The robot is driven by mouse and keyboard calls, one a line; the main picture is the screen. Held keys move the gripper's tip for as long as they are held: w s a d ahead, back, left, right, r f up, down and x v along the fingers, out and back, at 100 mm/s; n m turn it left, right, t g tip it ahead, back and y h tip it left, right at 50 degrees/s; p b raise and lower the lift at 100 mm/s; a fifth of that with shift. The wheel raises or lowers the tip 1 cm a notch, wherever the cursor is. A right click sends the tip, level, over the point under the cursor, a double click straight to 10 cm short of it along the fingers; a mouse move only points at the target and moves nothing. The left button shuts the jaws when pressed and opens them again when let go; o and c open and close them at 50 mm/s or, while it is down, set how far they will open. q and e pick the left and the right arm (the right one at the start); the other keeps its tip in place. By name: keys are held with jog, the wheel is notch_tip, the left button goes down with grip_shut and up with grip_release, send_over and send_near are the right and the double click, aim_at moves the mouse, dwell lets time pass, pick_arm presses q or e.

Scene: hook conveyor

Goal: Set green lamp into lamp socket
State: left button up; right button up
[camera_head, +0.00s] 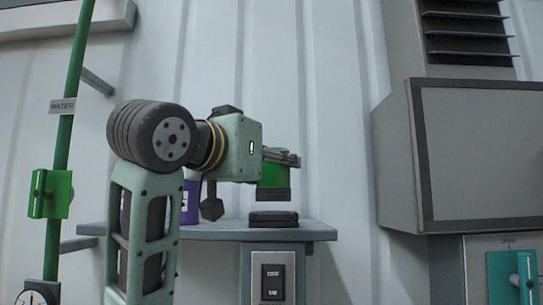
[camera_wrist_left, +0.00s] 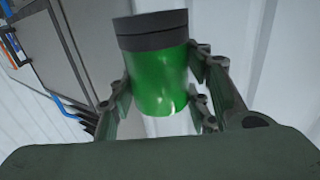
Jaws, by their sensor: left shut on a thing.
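The green lamp (camera_head: 272,174) has a green cylindrical body and a dark base that points down. My left gripper (camera_head: 284,158) is shut on its green body. In the left wrist view the lamp (camera_wrist_left: 160,75) sits between the fingers of the left gripper (camera_wrist_left: 160,95), its dark base toward the top of the picture. The lamp socket (camera_head: 273,219) is a low black piece on the grey shelf. The lamp hangs above the socket, roughly upright, with a small gap between them. My right gripper is not in view.
The grey shelf (camera_head: 215,232) holds a purple container (camera_head: 190,203), partly hidden behind my left arm. A switch box (camera_head: 273,277) is under the shelf. A green pipe (camera_head: 66,140) stands at the left. A large grey cabinet (camera_head: 480,160) stands at the right.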

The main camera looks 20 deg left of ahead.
pick_arm(q)
jog(key=shift+w+a+f+p, duration=0.1)
jog(key=shift+w+a+p, duration=0.1)
jog(key=shift+w, duration=0.45)
jog(key=shift+w+a+p, duration=0.1)
jog(key=shift+w+a, duration=0.05)
jog(key=shift+w, duration=0.45)
jog(key=shift+w+a, duration=0.15)
jog(key=w+a+p, duration=0.1)
jog(key=w, duration=0.2)
jog(key=w+p, duration=0.1)
jog(key=w, duration=0.2)
jog(key=w+a+f+p, duration=0.1)
jog(key=w+p, duration=0.1)
jog(key=w, duration=0.1)
jog(key=shift+w+a, duration=0.15)
jog(key=shift+a, duration=0.15)
jog(key=shift+f+b, duration=0.85)
jog(key=shift+f, duration=0.3)
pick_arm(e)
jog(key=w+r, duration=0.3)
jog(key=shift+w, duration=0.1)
pick_arm(q)
jog(key=shift+f, duration=0.1)
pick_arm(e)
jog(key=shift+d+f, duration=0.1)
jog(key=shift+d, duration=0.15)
